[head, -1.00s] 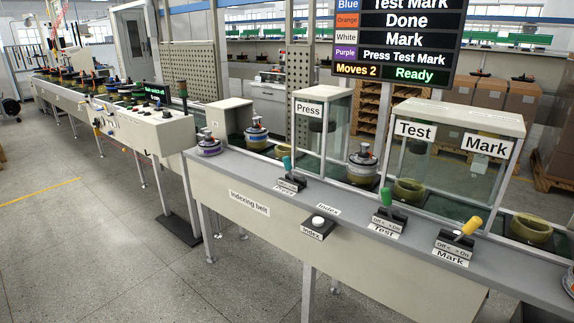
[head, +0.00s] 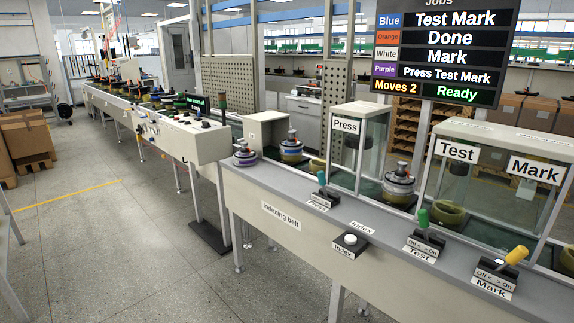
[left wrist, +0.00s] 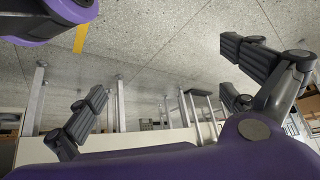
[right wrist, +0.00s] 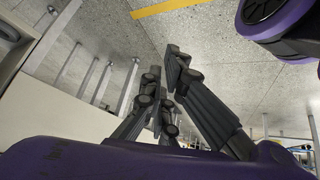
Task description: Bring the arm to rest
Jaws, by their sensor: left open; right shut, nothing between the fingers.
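Neither of my arms shows in the head view. In the left wrist view my left gripper (left wrist: 165,72) is open, its fingers wide apart with nothing between them. In the right wrist view my right gripper (right wrist: 163,68) is shut and empty, its fingertips close together. Both grippers hang over bare grey floor, with pale bench legs beyond them. In the head view the indexing belt bench (head: 285,222) stands ahead, apart from both grippers.
The bench carries the press lever (head: 321,180), white index button (head: 351,239), test lever (head: 423,217) and mark lever (head: 517,255). Hub motors stand behind, including a purple-banded one (head: 245,156). The job board (head: 442,52) reads Ready, Moves 2. Floor at left is clear; boxes (head: 27,137) stand farther back.

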